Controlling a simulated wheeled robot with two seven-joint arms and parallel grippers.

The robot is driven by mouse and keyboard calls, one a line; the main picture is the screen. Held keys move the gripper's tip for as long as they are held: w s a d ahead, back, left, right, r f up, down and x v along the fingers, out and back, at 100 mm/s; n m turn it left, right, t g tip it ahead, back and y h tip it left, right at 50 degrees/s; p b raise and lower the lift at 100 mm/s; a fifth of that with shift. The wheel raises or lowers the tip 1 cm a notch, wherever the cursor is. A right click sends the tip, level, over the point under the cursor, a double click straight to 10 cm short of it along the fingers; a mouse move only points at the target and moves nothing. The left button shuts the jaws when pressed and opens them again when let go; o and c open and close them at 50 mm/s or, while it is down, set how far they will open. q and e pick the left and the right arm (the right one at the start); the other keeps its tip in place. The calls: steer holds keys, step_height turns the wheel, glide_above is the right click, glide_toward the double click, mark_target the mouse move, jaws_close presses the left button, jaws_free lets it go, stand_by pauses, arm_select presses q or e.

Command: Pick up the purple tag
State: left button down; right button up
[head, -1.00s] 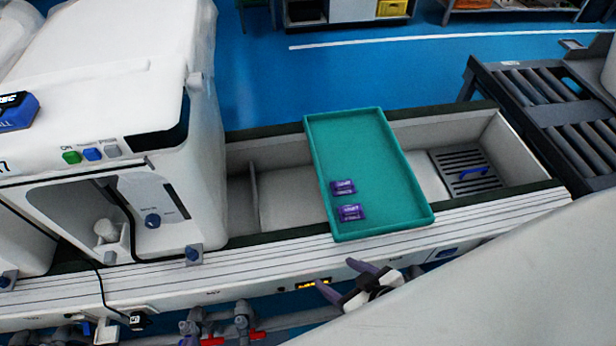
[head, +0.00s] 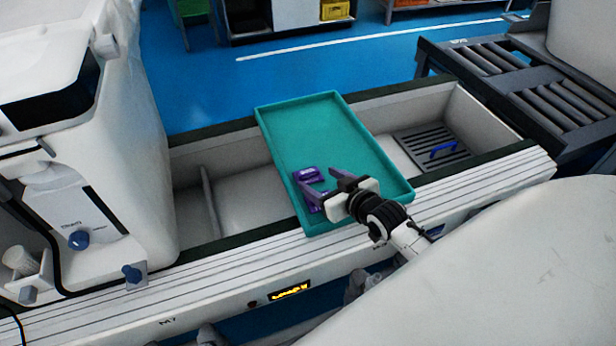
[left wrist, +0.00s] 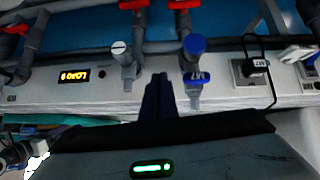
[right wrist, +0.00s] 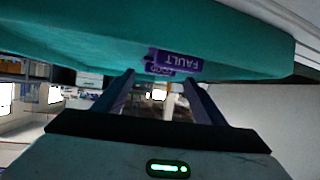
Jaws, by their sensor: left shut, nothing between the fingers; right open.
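Two purple tags lie in the green tray, near its left corner in the head view: the farther tag (head: 306,174) and the nearer tag (head: 315,197), which the right gripper partly covers. My right gripper (head: 318,180) is open, its fingers over the tray beside the tags. In the right wrist view, a purple tag reading FAULT (right wrist: 180,62) appears upside down just beyond the open fingers (right wrist: 158,80), with part of the other tag behind it. I see nothing held. My left gripper (left wrist: 159,80) is shut and empty, facing the bench's front panel, away from the tags.
The green tray (head: 350,135) rests across the white bench trough (head: 235,195). A white machine (head: 130,150) stands at left. A drain grate with a blue handle (head: 440,148) is right of the tray. In the left wrist view, pipes with red and blue valves (left wrist: 193,45) line the panel.

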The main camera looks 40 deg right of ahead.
mark_target(310, 174)
steer(key=b+x, duration=0.1)
steer(key=x, duration=0.4)
steer(key=shift+w+b, duration=0.1)
steer(key=shift+b, duration=0.25)
steer(key=c, duration=0.7)
